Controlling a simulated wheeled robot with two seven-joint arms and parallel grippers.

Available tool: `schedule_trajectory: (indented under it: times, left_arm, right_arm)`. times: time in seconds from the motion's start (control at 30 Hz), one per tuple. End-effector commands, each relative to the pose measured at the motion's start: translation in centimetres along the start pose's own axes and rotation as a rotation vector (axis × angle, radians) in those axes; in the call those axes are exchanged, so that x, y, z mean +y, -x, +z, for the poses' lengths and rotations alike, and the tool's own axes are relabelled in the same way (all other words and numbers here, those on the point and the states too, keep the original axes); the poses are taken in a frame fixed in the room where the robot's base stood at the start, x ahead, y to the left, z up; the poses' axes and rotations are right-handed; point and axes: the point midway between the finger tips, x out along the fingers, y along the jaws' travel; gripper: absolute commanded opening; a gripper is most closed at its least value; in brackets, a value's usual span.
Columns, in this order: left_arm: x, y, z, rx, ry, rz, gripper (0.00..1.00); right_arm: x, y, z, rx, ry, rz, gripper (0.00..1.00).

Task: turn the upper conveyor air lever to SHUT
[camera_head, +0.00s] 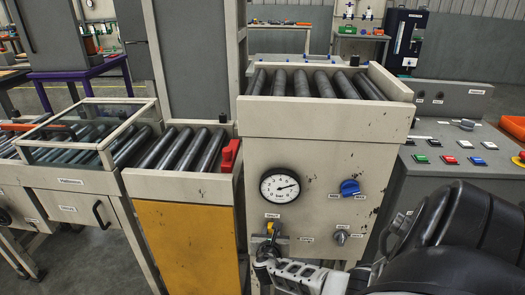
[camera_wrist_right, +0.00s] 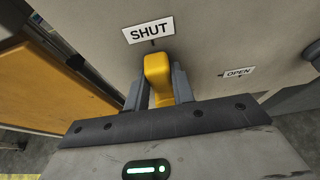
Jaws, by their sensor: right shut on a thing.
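The yellow air lever (camera_head: 270,228) is low on the front of the upper conveyor's cream housing. In the right wrist view the lever (camera_wrist_right: 158,70) points up at the SHUT label (camera_wrist_right: 149,30), its tip just below the label. The OPEN label (camera_wrist_right: 239,72) is off to the right. My right gripper (camera_wrist_right: 159,88) has one finger on each side of the lever and is shut on it. In the head view my right gripper (camera_head: 269,241) reaches the lever from below and hides its lower part. My left gripper is not in view.
Above the lever are a round pressure gauge (camera_head: 280,186) and a blue knob (camera_head: 349,187). A grey knob (camera_head: 340,236) is to the right. A yellow panel (camera_head: 185,245) stands left of the housing, and a control desk (camera_head: 455,150) with coloured buttons stands right.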

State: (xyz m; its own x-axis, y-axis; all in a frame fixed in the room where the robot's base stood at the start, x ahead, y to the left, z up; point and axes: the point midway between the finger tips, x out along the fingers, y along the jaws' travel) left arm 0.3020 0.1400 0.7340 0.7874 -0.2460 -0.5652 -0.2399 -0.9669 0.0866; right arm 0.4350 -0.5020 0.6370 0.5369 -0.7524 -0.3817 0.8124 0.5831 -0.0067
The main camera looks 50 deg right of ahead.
Motion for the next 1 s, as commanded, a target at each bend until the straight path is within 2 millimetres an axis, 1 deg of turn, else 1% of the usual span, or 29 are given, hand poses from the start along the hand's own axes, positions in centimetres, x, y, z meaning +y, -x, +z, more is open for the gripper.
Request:
schedule_trajectory:
  times: [0.4,0.43,0.47,0.5,0.73,0.83,0.93,1.0]
  left_arm:
    - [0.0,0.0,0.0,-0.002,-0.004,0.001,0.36]
    - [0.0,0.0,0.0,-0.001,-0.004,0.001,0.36]
    - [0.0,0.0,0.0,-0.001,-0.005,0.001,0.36]
    - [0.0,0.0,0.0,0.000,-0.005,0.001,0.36]
    - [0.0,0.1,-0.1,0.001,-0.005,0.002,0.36]
    - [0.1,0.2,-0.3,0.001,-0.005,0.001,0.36]
    - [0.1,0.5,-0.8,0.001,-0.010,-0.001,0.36]
    - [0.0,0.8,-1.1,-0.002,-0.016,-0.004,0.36]
  right_arm:
    - [-0.1,0.0,-0.2,0.002,0.010,-0.004,0.00]
    - [-0.1,0.0,-0.2,0.002,0.010,-0.004,0.33]
    - [-0.1,0.0,-0.2,0.002,0.010,-0.004,0.41]
    - [-0.1,0.0,-0.2,0.002,0.010,-0.004,0.46]
    - [-0.1,0.0,-0.1,0.001,0.008,-0.004,0.46]
    - [-0.1,0.3,0.0,0.001,0.008,-0.003,0.46]
    - [-0.1,1.5,0.1,0.002,0.008,-0.002,0.46]
    - [-0.1,2.7,0.2,0.003,0.007,-0.001,0.46]
